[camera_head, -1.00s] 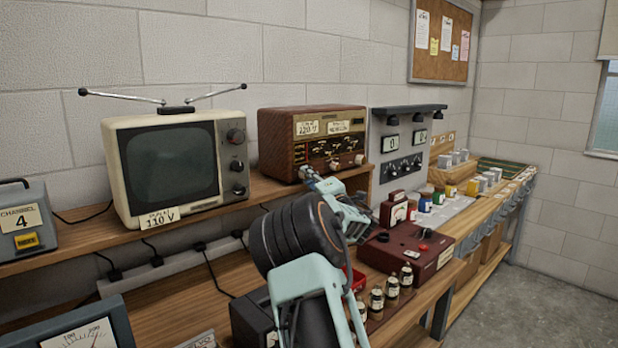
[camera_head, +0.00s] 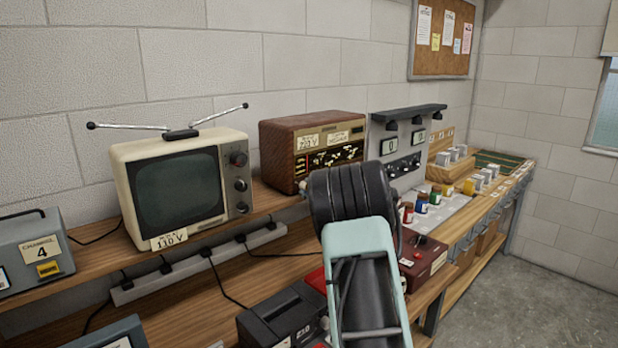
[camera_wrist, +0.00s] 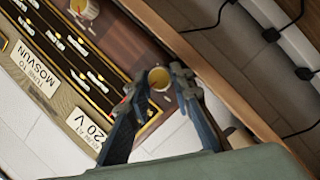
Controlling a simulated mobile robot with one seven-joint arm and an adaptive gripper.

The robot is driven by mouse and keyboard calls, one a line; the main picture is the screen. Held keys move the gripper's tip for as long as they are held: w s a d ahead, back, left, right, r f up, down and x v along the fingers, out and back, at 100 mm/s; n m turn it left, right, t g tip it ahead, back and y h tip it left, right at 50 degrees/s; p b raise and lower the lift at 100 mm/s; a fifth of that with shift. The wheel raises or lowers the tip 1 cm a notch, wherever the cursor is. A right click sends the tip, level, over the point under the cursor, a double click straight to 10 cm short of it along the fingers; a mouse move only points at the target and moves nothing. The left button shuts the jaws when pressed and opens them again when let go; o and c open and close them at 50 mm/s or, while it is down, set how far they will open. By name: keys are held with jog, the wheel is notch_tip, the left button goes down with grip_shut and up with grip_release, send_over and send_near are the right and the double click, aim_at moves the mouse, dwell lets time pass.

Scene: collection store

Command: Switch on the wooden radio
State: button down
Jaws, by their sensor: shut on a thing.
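The wooden radio (camera_head: 312,152) stands on the upper shelf against the wall, with a dark dial and two paper labels on its front. In the wrist view its face (camera_wrist: 60,62) appears rotated at the upper left. My gripper (camera_wrist: 160,83) has its two fingers on either side of a small cream knob (camera_wrist: 158,78) at the radio's corner, near the voltage label, and is shut on it. Another cream knob (camera_wrist: 84,8) is at the top of the wrist view. In the head view my arm hides the gripper and the right lower part of the radio.
A cream television (camera_head: 180,185) with antennas stands left of the radio. A grey meter panel (camera_head: 402,145) is to its right. A power strip (camera_head: 200,262) with cables runs below the shelf. A red box (camera_head: 425,262) and a black device (camera_head: 283,318) are on the bench below.

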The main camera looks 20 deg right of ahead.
jog(key=shift+r+m+p, duration=0.25)
jog(key=shift+m+p, duration=0.35)
jog(key=shift+p, duration=0.45)
jog(key=shift+f, duration=0.1)
jog(key=c, duration=2)
grip_release()
jog(key=shift+g, duration=0.3)
jog(key=s, duration=0.4)
jog(key=s+r, duration=0.1)
jog(key=s, duration=0.2)
jog(key=s+d+r, duration=0.1)
jog(key=s, duration=0.3)
jog(key=shift+s, duration=0.35)
